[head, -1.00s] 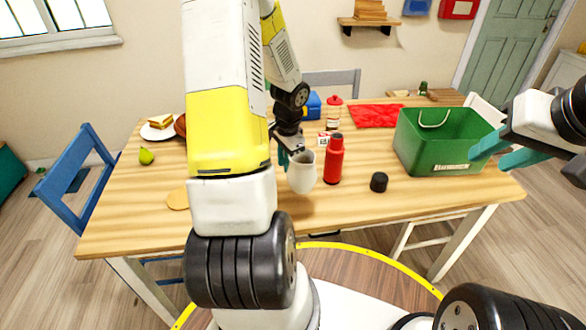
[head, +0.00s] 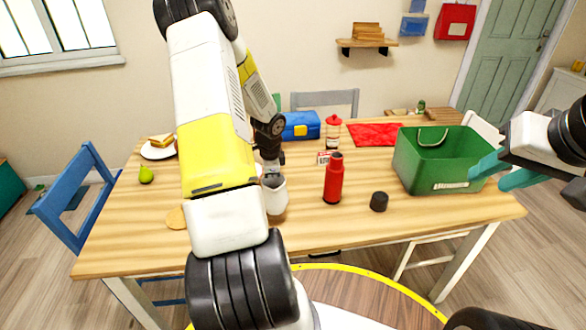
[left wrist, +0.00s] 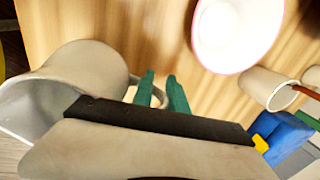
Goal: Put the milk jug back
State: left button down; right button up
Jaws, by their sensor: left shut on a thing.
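The milk jug (head: 278,200) is a pale grey-white jug left of the red bottle in the head view. It fills the left of the left wrist view (left wrist: 85,72), tilted in that picture, with its open mouth at the lower left. My left gripper (left wrist: 160,80) is shut on the jug's handle, with the teal fingers on either side of it. In the head view its fingers are mostly hidden by my arm and the jug. I cannot tell if the jug's base touches the table. My right gripper (head: 502,171) is open and empty beside the green crate.
On the wooden table (head: 330,228) stand a red bottle (head: 333,180), a black cap (head: 379,201), a green crate (head: 450,172), a blue box (head: 300,126) and a red cloth (head: 372,134). A pear (head: 146,174) lies at the left. The front left table area is largely clear.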

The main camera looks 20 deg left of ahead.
pick_arm(q)
jog(key=w, duration=0.2)
jog(key=w+a, duration=0.1)
jog(key=w, duration=0.1)
jog(key=shift+f, duration=1.95)
jog(key=shift+f, duration=0.15)
jog(key=c, duration=1.3)
grip_release()
jog(key=shift+s, duration=0.1)
